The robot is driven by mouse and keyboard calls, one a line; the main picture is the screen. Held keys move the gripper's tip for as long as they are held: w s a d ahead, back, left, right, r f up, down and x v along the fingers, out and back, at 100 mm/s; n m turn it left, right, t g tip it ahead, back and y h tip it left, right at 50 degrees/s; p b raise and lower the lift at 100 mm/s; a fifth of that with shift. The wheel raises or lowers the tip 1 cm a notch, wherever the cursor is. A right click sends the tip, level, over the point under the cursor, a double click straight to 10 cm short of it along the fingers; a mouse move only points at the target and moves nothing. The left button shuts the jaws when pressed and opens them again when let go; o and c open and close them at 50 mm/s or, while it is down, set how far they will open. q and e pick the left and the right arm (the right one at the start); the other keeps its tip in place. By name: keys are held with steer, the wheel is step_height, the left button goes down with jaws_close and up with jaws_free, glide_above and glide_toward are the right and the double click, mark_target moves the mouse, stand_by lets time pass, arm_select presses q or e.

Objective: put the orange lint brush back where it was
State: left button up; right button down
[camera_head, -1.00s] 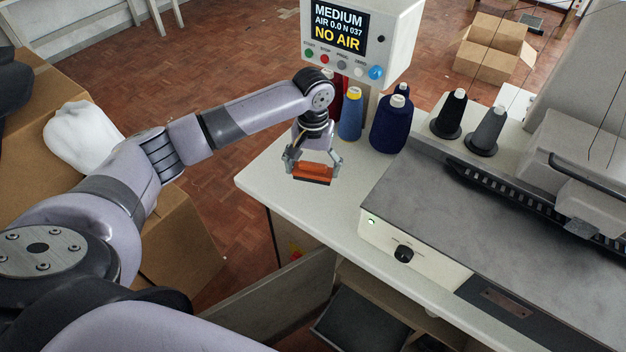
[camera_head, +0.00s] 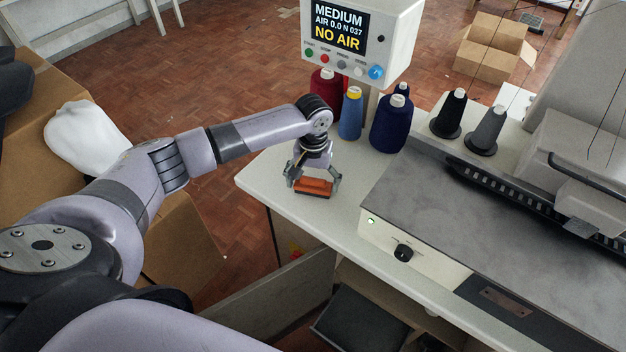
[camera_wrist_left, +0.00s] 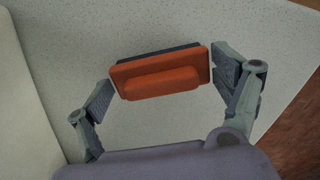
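The orange lint brush (camera_head: 313,187) is at the left end of the white table, with its long side across my gripper. My right gripper is not in view.
Thread cones, including a light blue one (camera_head: 350,115) and a navy one (camera_head: 389,125), stand behind the gripper under the control box (camera_head: 400,40). The sewing machine bed (camera_head: 470,215) is to the right. The white table top (camera_head: 265,180) is clear around the brush.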

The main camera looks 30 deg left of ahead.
mark_target(313, 179)
arm_select(q)
steer(key=shift+o, duration=1.1)
steer(key=shift+r, duration=0.1)
step_height(313, 179, up, 12)
